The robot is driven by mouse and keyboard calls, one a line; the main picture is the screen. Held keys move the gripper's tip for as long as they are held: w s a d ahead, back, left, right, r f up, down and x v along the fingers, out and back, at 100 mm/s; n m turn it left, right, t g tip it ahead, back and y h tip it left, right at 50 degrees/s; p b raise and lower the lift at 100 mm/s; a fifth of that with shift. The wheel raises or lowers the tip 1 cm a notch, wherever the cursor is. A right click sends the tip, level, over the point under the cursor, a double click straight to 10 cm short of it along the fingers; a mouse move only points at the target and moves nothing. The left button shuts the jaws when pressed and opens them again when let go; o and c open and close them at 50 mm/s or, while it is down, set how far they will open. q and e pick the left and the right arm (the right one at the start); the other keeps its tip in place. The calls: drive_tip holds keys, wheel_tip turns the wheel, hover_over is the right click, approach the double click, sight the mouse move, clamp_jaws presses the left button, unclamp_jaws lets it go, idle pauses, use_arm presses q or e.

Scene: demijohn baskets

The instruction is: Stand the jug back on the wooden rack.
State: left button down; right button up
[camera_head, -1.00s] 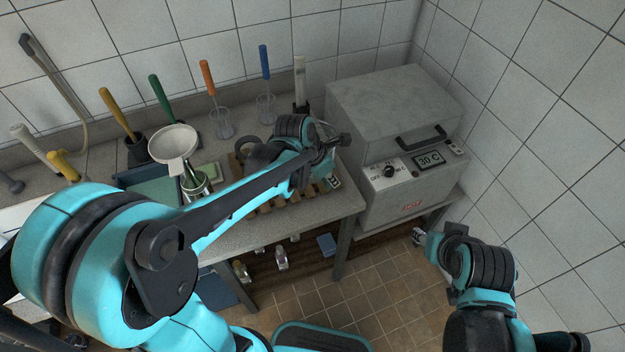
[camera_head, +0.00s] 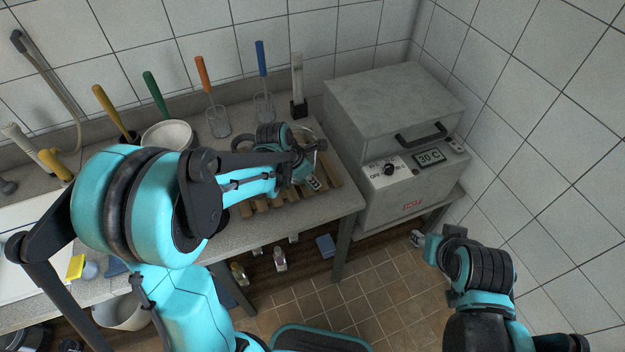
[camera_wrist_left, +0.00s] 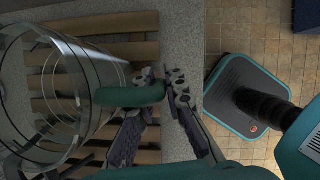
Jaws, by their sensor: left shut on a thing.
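The jug is clear glass (camera_wrist_left: 70,85) with a green handle (camera_wrist_left: 128,95), in the left wrist view. My left gripper (camera_wrist_left: 165,92) is shut on that handle. In the head view my left gripper (camera_head: 318,150) is over the right part of the wooden rack (camera_head: 262,206), and my arm hides most of the jug. The rack's slats (camera_wrist_left: 145,52) show behind and through the glass. I cannot tell whether the jug's base touches them. My right gripper (camera_head: 420,240) is low at the right, away from the counter; its jaws are too small to read.
A grey heater box (camera_head: 395,100) stands right of the rack. Brushes with orange (camera_head: 203,75) and blue (camera_head: 261,60) handles stand behind it in glass holders. A white funnel (camera_head: 167,134) is at the left, partly behind my arm. Small bottles stand on the shelf below.

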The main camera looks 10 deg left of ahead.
use_arm(q)
drive_tip(key=shift+f, duration=0.2)
drive_tip(key=c, duration=1.6)
unclamp_jaws()
drive_tip(key=shift+r, duration=0.15)
drive_tip(key=shift+r, duration=0.25)
drive_tip(key=p+v, duration=0.3)
drive_tip(key=v, duration=0.8)
drive_tip(key=s+a+r+m+t+y, duration=0.1)
drive_tip(key=s+m, duration=0.4)
drive_tip(key=m, duration=0.4)
drive_tip(key=s+r+m+t+y, duration=0.1)
drive_tip(key=s+m, duration=0.3)
drive_tip(key=m, duration=0.5)
drive_tip(key=s+a+r+m+t+y, duration=0.1)
drive_tip(key=s+m, duration=0.4)
drive_tip(key=m, duration=0.3)
drive_tip(key=shift+s+a+r+m+t, duration=0.3)
drive_tip(key=shift+s+a+m+t, duration=0.05)
drive_tip(key=shift+m+t, duration=0.05)
